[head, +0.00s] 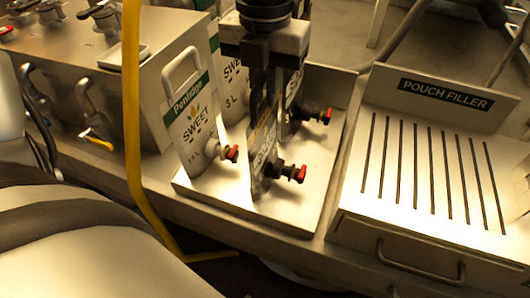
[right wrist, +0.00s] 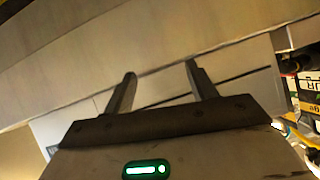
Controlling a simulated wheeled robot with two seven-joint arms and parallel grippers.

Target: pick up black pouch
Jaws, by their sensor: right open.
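No pouch that is plainly black shows. Several upright pale pouches with red-tipped taps stand in a metal tray (head: 295,216) in the head view. The left one (head: 190,125) has a top handle, a green band and the word SWEET. My left gripper (head: 262,108) points down over a front pouch (head: 263,165), its dark fingers at that pouch's upper part. Whether they are shut on it I cannot tell, as the fingers hide its top. My right gripper (right wrist: 162,82) is open, with nothing between its fingers, in the right wrist view.
A slotted metal box with a POUCH FILLER sign (head: 445,95) stands right of the tray. A yellow bar (head: 131,100) runs down at left, before a metal machine (head: 75,65) with levers. Coloured packages (right wrist: 308,95) show at right in the right wrist view.

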